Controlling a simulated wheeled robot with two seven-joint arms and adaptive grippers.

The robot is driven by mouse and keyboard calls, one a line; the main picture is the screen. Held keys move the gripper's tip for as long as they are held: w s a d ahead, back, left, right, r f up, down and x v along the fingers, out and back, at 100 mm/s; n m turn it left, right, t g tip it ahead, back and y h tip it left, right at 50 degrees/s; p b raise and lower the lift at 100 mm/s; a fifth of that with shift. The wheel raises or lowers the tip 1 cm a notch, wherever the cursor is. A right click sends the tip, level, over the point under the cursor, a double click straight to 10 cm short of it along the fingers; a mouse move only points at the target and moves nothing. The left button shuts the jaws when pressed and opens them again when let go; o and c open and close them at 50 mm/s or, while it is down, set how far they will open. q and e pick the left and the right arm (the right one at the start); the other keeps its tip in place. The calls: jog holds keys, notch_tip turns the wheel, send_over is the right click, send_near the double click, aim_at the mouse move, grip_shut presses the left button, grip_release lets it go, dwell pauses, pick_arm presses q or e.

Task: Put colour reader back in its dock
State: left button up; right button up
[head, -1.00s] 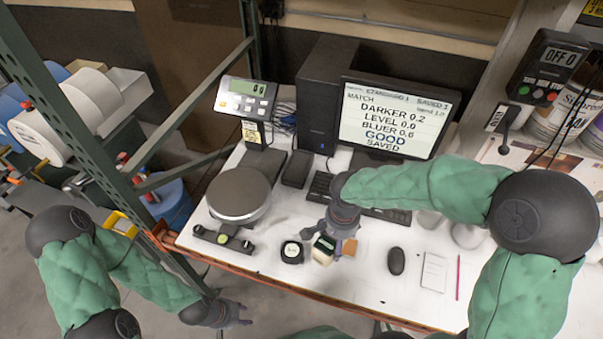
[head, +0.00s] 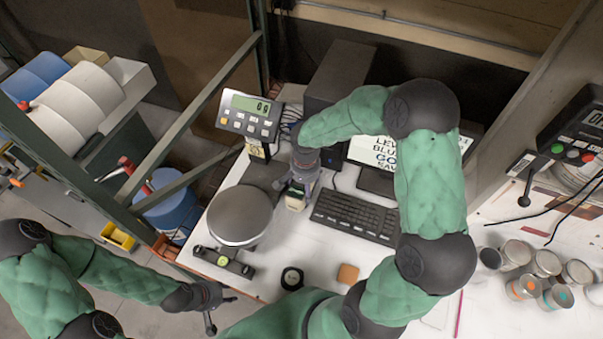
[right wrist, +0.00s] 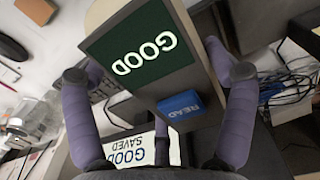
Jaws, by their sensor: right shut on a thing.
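The colour reader is a boxy handheld device with a dark green screen showing GOOD (right wrist: 143,50) and a blue READ button. My right gripper (right wrist: 160,110) is shut around its sides. In the head view the reader (head: 296,201) hangs under my right gripper (head: 297,190), between the scale and the keyboard. I cannot make out the dock for certain; the dark block seen earlier beside the scale display's stand is largely hidden behind my right gripper. My left gripper (head: 220,310) is open and empty, off the bench's front edge.
The round-topped scale (head: 240,216) stands just left of the reader, its display (head: 249,117) behind. The keyboard (head: 352,217) is to the right. A black round puck (head: 291,278) and an orange-brown square (head: 347,273) lie in front. Several small cans (head: 545,263) stand far right.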

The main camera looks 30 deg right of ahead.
jog(key=w+d+f, duration=0.1)
jog(key=w, duration=0.1)
jog(key=w+d+f, duration=0.1)
jog(key=w, duration=0.1)
jog(key=w+d+f, duration=0.1)
jog(key=w+d, duration=0.1)
jog(key=shift+w+f, duration=0.2)
jog(key=w+d+f, duration=0.1)
jog(key=f, duration=0.1)
jog(key=w+f+b, duration=0.1)
jog(key=f, duration=0.1)
jog(key=w+d+f+b, duration=0.1)
jog(key=w+f, duration=0.1)
jog(key=shift+d+f, duration=0.15)
jog(key=shift+d, duration=0.2)
jog(key=shift+w+f, duration=0.15)
jog(key=shift+f, duration=1.15)
jog(key=shift+b, duration=0.3)
jog(key=o, duration=1.5)
jog(key=shift+f, duration=0.15)
